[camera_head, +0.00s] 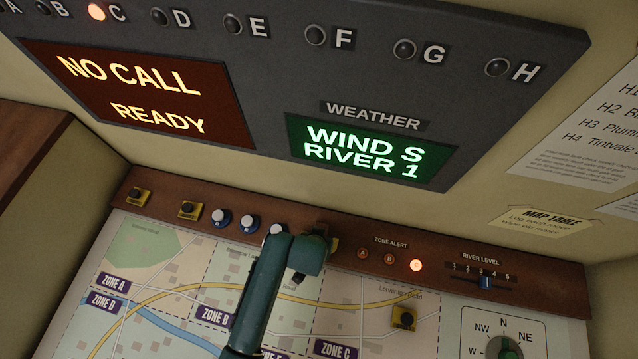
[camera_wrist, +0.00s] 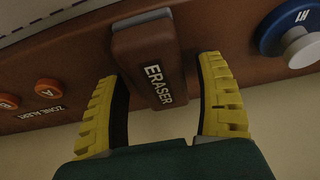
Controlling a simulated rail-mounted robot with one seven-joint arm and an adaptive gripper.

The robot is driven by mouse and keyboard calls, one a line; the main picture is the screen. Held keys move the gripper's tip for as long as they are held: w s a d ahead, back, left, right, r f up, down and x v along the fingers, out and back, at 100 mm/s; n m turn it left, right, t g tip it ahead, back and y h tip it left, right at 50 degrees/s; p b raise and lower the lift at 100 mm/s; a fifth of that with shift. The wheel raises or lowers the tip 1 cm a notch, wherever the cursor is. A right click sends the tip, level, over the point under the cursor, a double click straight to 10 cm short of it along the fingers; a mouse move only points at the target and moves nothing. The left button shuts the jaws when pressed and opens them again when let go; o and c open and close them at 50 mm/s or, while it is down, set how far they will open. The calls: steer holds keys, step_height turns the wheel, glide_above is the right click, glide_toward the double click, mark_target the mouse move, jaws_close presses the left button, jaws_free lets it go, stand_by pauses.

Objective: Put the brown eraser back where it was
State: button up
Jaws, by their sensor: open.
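The brown eraser (camera_wrist: 152,60), a block with a white ERASER label and a pale edge, is against the brown wooden rail (camera_wrist: 215,25) in the wrist view. I cannot tell whether it is fully seated there. My gripper (camera_wrist: 161,72) is open, with one yellow finger on each side of the eraser. Gaps show between the fingers and the block. In the head view my gripper (camera_head: 320,242) is at the rail behind the map, mostly hidden by my teal wrist, and the eraser cannot be clearly made out.
Round blue-and-white markers (camera_head: 220,218) stand left of my gripper on the rail. Zone alert buttons (camera_head: 389,258) and the river level slider (camera_head: 485,282) lie to the right. The map (camera_head: 180,270) spreads in front. The display panel (camera_head: 270,100) hangs above.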

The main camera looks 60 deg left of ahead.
steer(key=p+v, duration=0.2)
steer(key=v, duration=1)
steer(key=w+d+r+m+t+y, duration=0.1)
steer(key=w+d+r+m+t, duration=0.2)
steer(key=w+r, duration=0.65)
steer(key=w+d+r+m+t, duration=0.1)
steer(key=w+d+r+t, duration=0.35)
steer(key=r, duration=0.75)
steer(key=d+r+m+t+h, duration=0.2)
steer(key=d+r+t, duration=0.3)
steer(key=r, duration=0.9)
steer(key=d+r+m+t+h, duration=0.2)
steer(key=d+r+t, duration=0.4)
steer(key=d+r, duration=0.5)
step_height(320, 180, up, 5)
steer(key=shift+s+d+f+m+h, duration=0.2)
steer(key=shift+s+m+h, duration=0.1)
steer(key=shift+s+m, duration=0.1)
